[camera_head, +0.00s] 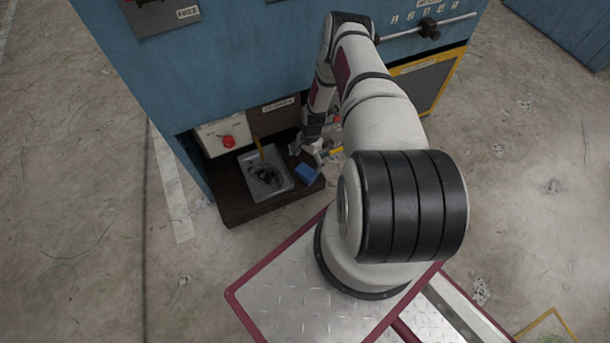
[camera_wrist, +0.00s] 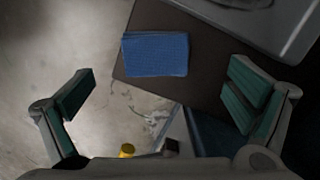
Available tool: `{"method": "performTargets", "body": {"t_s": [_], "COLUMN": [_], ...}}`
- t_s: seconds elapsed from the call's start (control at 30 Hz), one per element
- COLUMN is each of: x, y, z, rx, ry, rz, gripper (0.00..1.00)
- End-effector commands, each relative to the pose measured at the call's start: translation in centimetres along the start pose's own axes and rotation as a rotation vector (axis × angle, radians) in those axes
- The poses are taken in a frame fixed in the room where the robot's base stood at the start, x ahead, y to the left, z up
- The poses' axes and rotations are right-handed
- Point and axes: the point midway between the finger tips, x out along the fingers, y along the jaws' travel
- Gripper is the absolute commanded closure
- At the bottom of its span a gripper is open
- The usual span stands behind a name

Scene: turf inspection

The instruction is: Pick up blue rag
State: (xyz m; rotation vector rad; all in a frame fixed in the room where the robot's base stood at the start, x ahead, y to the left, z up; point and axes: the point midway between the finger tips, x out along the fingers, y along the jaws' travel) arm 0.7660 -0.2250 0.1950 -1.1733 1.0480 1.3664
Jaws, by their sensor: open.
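The blue rag (camera_head: 306,173) lies flat on the dark shelf at the foot of the blue machine, just right of a metal tray. In the wrist view the rag (camera_wrist: 155,54) is a folded rectangle near the shelf's corner, ahead of my gripper and apart from it. My gripper (camera_head: 319,155) is close to the rag in the head view. In the wrist view my gripper (camera_wrist: 162,92) is open, with its green-padded fingers wide apart and nothing between them.
The metal tray (camera_head: 281,181) holds dark items. The dark shelf (camera_head: 240,207) sits under the blue machine (camera_head: 228,55). A panel with a red knob (camera_head: 228,141) stands behind the tray. A yellow object (camera_wrist: 127,150) shows near my gripper's base. Concrete floor lies open at left.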

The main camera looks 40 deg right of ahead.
Motion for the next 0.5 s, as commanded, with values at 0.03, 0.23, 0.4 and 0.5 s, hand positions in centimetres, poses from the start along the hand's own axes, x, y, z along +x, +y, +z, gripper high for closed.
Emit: {"method": "performTargets", "body": {"t_s": [0.03, 0.23, 0.4, 0.5], "x": [1.1, 2.2, 4.0, 5.7], "y": [0.0, 0.0, 0.3, 0.4], "z": [-0.1, -0.1, -0.3, -0.4], "rx": [-0.001, 0.001, 0.000, 0.000], "ry": [0.000, 0.000, 0.000, 0.000], "rz": [0.000, -0.001, -0.001, -0.001], "gripper": [0.02, 0.02, 0.02, 0.02]}}
